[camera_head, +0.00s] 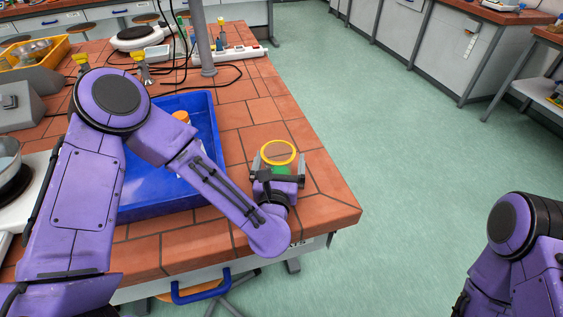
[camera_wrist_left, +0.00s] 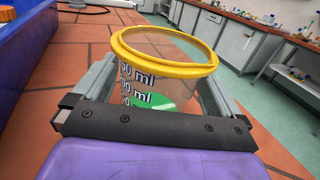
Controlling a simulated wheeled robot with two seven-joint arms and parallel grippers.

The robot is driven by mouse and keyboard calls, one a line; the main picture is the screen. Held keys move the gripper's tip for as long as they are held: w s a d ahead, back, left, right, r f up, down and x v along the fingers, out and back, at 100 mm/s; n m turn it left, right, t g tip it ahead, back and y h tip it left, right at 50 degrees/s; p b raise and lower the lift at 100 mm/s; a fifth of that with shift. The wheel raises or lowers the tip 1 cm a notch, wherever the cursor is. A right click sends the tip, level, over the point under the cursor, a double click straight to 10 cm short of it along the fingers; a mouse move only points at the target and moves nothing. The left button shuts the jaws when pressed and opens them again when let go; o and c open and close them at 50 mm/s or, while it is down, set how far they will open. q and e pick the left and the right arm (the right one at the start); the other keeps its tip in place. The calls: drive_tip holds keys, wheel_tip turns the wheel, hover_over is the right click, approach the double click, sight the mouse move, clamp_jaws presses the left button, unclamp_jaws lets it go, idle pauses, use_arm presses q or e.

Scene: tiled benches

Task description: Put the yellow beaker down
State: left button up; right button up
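The yellow beaker (camera_head: 279,152) is a clear cup with a yellow rim, measuring marks and some green at its lower part. It stands upright near the right end of the tiled bench, and it fills the middle of the left wrist view (camera_wrist_left: 165,48). My left gripper (camera_head: 274,165) has a finger on each side of the beaker, closed against its wall as far as I can tell. The beaker's bottom is hidden by the gripper, so I cannot tell whether it touches the tiles (camera_head: 325,187). My right arm shows at the lower right, but its gripper is out of view.
A blue tray (camera_head: 209,122) with an orange-lidded item (camera_head: 181,116) in it lies left of the beaker, under my left arm. A metal post (camera_head: 203,40), cables and a power strip (camera_head: 228,54) stand farther back. Bare tiles surround the beaker; the bench edge is close on the right.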

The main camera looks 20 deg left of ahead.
use_arm(q)
drive_tip(key=shift+r, duration=0.1)
drive_tip(key=shift+r+p, duration=0.45)
drive_tip(key=shift+p, duration=0.2)
drive_tip(key=shift+s+d+f+b, duration=0.2)
drive_tip(key=shift+s+f+b, duration=0.3)
drive_tip(key=shift+s+b, duration=0.3)
drive_tip(key=b+v, duration=0.2)
drive_tip(key=v, duration=0.5)
drive_tip(key=shift+s, duration=0.2)
drive_tip(key=shift+s+d+r+p, duration=0.1)
drive_tip(key=shift+s+r+p, duration=0.15)
drive_tip(key=shift+s+p, duration=0.25)
drive_tip(key=shift+s+d+r+p, duration=0.1)
drive_tip(key=shift+s+r+p, duration=0.1)
drive_tip(key=shift+s+p, duration=0.3)
drive_tip(key=shift+s+d+f, duration=0.1)
drive_tip(key=shift+s+f, duration=0.15)
drive_tip(key=shift+s, duration=0.2)
